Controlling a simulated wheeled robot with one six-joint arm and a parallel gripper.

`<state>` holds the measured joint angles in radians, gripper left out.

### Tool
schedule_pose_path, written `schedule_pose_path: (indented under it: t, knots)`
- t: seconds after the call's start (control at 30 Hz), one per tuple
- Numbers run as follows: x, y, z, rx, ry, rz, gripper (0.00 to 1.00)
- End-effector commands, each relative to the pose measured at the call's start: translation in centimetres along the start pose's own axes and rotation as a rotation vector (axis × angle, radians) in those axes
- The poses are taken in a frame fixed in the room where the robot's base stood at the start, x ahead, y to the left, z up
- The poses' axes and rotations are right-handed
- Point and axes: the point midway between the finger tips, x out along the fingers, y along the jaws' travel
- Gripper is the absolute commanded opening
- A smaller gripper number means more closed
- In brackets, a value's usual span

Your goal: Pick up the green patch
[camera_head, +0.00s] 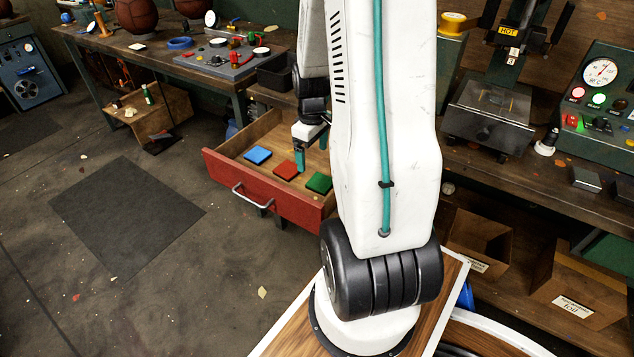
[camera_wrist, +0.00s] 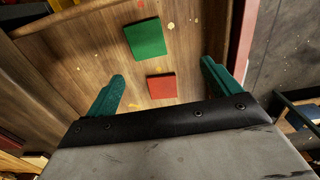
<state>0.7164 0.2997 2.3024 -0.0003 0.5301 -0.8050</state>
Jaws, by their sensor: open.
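The green patch (camera_head: 319,182) is a flat square lying in the open red drawer (camera_head: 262,190), at the right of a row of patches. It also shows in the wrist view (camera_wrist: 145,38), lying flat on the wooden drawer bottom beyond my fingertips. My gripper (camera_wrist: 162,71) is open and empty, its two teal fingers spread wide. In the head view my gripper (camera_head: 301,160) hangs over the drawer, near the red patch (camera_head: 286,170). In the wrist view the red patch (camera_wrist: 161,86) shows between the fingers, nearer than the green one.
A blue patch (camera_head: 258,155) lies at the left of the row; I do not see it in the wrist view. The drawer front has a metal handle (camera_head: 251,197). My arm hides part of the drawer's right side. A black box (camera_head: 275,74) stands behind the drawer.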

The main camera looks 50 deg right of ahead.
Motion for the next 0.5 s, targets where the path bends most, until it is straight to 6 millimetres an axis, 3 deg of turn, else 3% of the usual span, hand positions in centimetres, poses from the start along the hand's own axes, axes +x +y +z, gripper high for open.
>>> schedule_pose_path:
  t: [0.03, 0.2, 0.5]
  knots:
    - [1.4, 0.9, 0.6, 0.003, -0.006, -0.006, 0.89]
    - [3.6, 2.3, 1.3, -0.008, -0.007, -0.008, 0.89]
    - [7.0, 2.4, 1.3, -0.011, -0.008, -0.009, 0.89]
